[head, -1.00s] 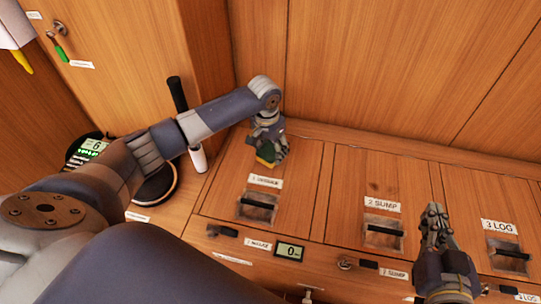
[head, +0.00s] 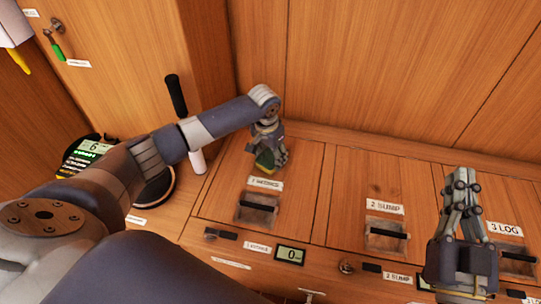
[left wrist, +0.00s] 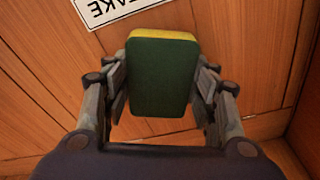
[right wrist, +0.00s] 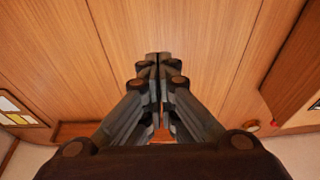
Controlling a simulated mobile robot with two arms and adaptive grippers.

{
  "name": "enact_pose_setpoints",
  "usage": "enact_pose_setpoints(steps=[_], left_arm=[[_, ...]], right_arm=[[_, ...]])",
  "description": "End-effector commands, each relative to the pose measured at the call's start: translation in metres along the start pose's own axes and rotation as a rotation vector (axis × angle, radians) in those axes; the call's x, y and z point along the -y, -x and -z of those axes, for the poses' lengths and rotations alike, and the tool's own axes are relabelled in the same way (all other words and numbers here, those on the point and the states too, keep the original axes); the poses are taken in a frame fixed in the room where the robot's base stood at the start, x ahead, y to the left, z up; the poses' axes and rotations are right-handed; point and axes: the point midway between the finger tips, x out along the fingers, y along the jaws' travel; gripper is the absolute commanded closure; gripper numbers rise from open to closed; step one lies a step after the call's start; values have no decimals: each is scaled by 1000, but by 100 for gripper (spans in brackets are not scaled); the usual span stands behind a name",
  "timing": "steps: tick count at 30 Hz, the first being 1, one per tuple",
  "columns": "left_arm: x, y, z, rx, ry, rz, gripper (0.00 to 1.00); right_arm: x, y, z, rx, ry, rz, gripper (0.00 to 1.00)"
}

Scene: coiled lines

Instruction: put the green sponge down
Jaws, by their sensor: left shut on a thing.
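The green sponge (head: 264,160) has a yellow layer along one edge. My left gripper (head: 269,153) is shut on it, over the back part of the first wooden hatch (head: 226,186). In the left wrist view the sponge (left wrist: 162,80) sits between both fingers, its green face towards the camera. I cannot tell whether it touches the wood below. My right gripper (head: 461,182) is shut and empty, above the area between the second and third hatches; its fingertips meet in the right wrist view (right wrist: 158,62).
Hatches labelled 2 SUMP (head: 385,208) and 3 LOG (head: 502,228) lie to the right, with recessed dark handles. A black-handled object (head: 177,95) stands at left beside a round dark base. A small display (head: 290,254) is on the front face. Wooden walls close the back.

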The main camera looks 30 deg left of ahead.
Motion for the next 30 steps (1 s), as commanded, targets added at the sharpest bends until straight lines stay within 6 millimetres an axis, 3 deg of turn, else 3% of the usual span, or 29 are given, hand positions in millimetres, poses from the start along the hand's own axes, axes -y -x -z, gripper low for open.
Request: enact_pose_setpoints(steps=[4, 5, 7, 22, 30], left_arm=[[0, -2, -1, 1, 0, 0, 66], [0, -2, 0, 1, 0, 0, 40], [0, -2, 0, 0, 0, 0, 27], [0, 4, 1, -1, 0, 0, 27], [0, 29, 1, -1, 0, 0, 27]], right_arm=[[-1, 0, -4, 25, 1, -2, 100], [-1, 0, -5, 27, 1, -2, 100], [-1, 0, -5, 26, 1, -2, 100], [0, 0, -1, 10, 0, -1, 100], [-6, 9, -45, 249, 6, -13, 100]])
